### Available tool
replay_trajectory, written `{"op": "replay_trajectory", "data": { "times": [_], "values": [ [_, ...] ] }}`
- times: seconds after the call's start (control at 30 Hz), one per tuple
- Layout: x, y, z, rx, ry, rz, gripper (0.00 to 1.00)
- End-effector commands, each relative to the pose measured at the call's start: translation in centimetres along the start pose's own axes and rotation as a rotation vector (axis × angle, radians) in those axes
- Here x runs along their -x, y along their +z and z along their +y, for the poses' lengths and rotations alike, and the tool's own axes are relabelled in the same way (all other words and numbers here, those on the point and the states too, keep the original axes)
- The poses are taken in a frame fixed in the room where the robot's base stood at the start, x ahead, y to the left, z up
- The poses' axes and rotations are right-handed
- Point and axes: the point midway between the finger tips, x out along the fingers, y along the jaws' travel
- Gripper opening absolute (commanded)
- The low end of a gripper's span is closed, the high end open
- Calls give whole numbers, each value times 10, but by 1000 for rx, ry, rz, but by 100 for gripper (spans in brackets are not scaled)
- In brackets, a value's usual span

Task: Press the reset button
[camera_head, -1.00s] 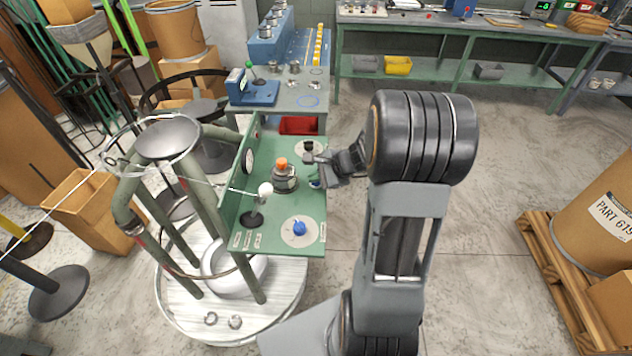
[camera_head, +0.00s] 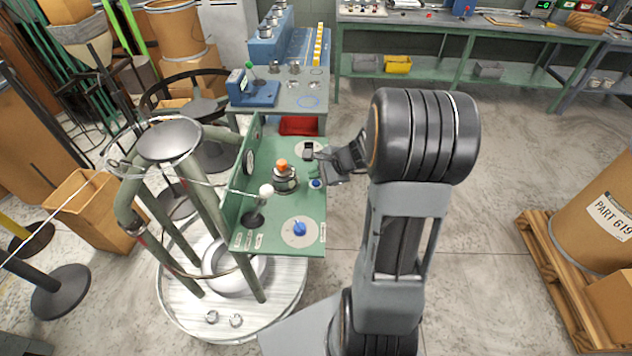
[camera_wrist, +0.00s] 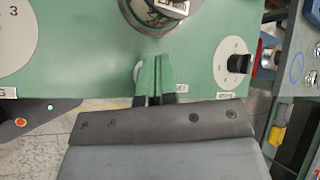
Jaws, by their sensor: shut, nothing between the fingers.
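The reset button (camera_head: 316,183) is a small blue button in a pale ring at the right edge of the green panel (camera_head: 268,222). In the wrist view a pale rim (camera_wrist: 140,70) shows beside the left finger; the fingers hide most of what is behind them. A partly covered label (camera_wrist: 180,89) sits just right of the fingers. My gripper (camera_head: 316,170) has green fingertips, pressed together and empty. They are just beyond the button in the head view, and I cannot tell whether they touch it. The fingertips also show in the wrist view (camera_wrist: 154,62).
On the panel are an orange-topped fixture (camera_head: 283,178), a black knob (camera_head: 308,150) on a pale dial, a blue knob (camera_head: 299,229) on another dial, and a white-balled lever (camera_head: 266,191). A reel stand (camera_head: 169,138) is at left.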

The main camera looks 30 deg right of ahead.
Motion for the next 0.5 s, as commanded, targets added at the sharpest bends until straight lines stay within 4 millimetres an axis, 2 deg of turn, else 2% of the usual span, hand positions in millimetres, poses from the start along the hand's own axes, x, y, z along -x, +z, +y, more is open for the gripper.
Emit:
{"op": "replay_trajectory", "data": {
  "times": [0.5],
  "values": [
    [31,22,-23,1,0,1,0]
  ]
}}
